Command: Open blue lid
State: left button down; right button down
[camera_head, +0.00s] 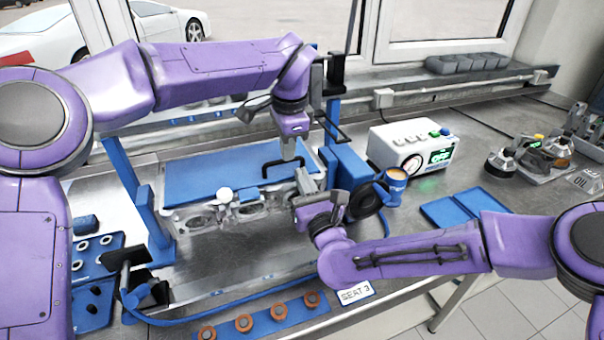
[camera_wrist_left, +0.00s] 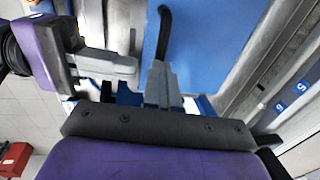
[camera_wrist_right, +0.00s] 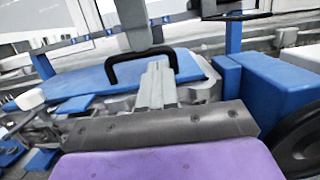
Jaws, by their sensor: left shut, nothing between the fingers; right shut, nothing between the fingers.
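The blue lid (camera_head: 215,172) is a flat panel lying on top of the grey engine block (camera_head: 200,218). A black handle (camera_head: 268,170) stands up near its right end; the handle also shows in the right wrist view (camera_wrist_right: 140,58). My left gripper (camera_head: 291,158) is shut and empty, pointing down just above and beside the handle. My right gripper (camera_head: 303,185) is shut and empty at the lid's front right edge; the right wrist view shows its fingertips (camera_wrist_right: 158,65) in front of the handle. I cannot tell whether either gripper touches the lid.
A blue frame with posts (camera_head: 152,230) stands around the engine block. To the right are a white gauge box (camera_head: 408,148), an orange-topped blue cup (camera_head: 396,182) and a blue tray (camera_head: 466,204). A blue strip with several brown round parts (camera_head: 243,322) lies in front.

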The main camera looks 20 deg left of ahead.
pick_arm(q)
jog(key=shift+a+f, duration=0.1)
pick_arm(e)
jog(key=shift+x, duration=0.9)
